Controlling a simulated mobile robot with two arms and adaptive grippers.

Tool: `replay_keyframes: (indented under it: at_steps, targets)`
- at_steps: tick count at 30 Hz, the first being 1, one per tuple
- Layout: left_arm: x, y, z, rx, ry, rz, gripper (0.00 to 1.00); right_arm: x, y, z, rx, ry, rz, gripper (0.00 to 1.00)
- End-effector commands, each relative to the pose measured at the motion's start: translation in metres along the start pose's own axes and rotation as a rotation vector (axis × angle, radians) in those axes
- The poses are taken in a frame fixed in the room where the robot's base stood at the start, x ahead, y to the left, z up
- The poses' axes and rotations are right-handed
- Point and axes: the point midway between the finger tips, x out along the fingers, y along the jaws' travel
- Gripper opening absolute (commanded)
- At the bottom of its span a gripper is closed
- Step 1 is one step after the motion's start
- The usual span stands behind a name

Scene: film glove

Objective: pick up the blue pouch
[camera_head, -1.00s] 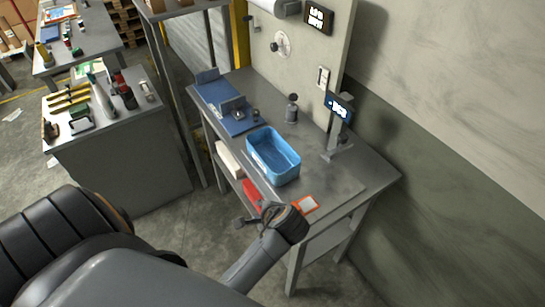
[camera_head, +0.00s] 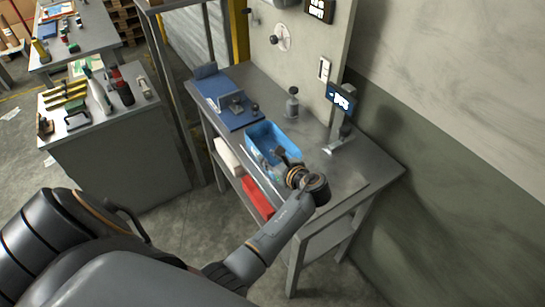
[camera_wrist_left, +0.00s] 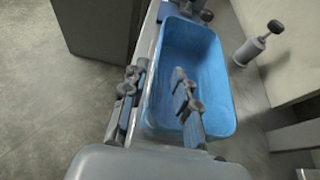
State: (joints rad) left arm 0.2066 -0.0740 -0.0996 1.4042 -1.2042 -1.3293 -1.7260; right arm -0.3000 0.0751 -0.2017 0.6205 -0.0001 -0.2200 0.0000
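I cannot make out a separate blue pouch in either view. An open blue bin (camera_head: 261,131) stands on the grey workbench, and it fills the middle of the left wrist view (camera_wrist_left: 222,75). My left gripper (camera_head: 273,160) is at the bin's near side in the head view. In the left wrist view my left gripper (camera_wrist_left: 158,90) has its two fingers apart, one over the bin's inside and one beside its left wall. I see nothing held between them; whether they touch the wall is unclear. My right gripper is out of view.
A blue board (camera_head: 215,90) with small fixtures lies at the bench's back left. A grey cylinder (camera_head: 292,104) and a display stand (camera_head: 340,130) stand behind the bin. A red box (camera_head: 257,197) is on the shelf below. The bench's right end is clear.

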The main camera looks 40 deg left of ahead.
Motion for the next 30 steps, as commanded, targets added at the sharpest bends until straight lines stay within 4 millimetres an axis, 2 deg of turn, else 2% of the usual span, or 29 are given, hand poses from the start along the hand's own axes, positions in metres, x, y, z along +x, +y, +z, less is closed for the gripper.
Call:
replay_keyframes:
  at_steps: [12,16,23,24,28,30]
  targets:
    - [0.045,0.003,-0.002,-0.002,-0.001,0.001,0.29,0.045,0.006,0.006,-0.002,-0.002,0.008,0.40]
    - [0.053,0.002,0.001,-0.002,-0.001,0.000,0.29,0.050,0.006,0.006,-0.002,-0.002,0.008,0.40]
    - [0.053,0.002,0.003,-0.001,0.000,-0.001,0.29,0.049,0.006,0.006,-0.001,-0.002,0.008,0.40]
    - [0.053,0.002,0.003,-0.001,0.000,-0.001,0.27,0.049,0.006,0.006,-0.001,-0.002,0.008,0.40]
    - [0.053,0.003,0.003,-0.001,0.000,0.000,0.01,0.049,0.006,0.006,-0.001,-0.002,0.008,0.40]
    - [0.053,0.003,0.003,-0.001,0.000,0.000,0.00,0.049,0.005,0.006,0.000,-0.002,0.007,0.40]
